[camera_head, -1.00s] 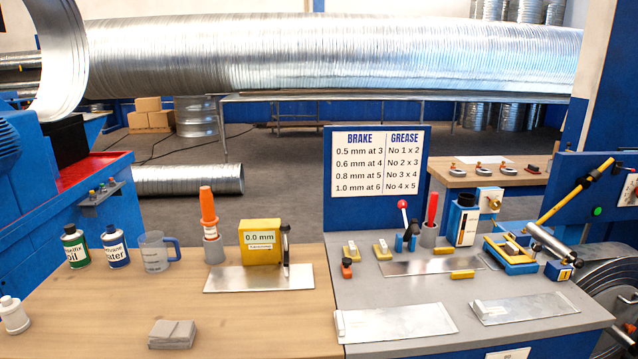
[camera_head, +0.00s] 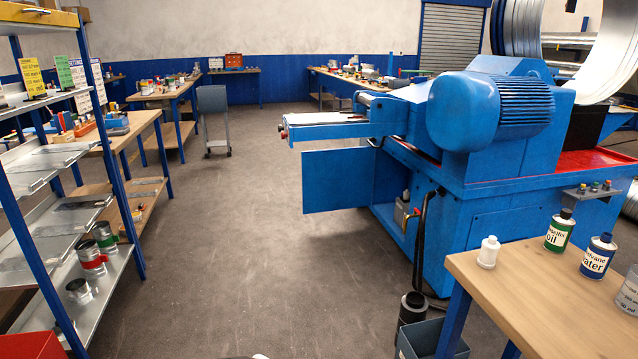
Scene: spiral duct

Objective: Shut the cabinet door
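The blue cabinet door (camera_head: 337,181) stands wide open in the head view, swung out to the left from the base of the blue machine (camera_head: 490,225). The cabinet opening (camera_head: 402,205) shows to the right of the door, with some small fittings inside. Dark hoses hang down at the right side of the opening. Neither of my grippers shows in this view, and nothing is seen touching the door.
Clear grey floor (camera_head: 250,250) lies in front of the door. A blue-framed shelf rack (camera_head: 62,215) stands at left. A wooden table (camera_head: 545,290) with bottles is at lower right. A black canister (camera_head: 411,312) and a grey-blue bin (camera_head: 432,340) stand on the floor beside it.

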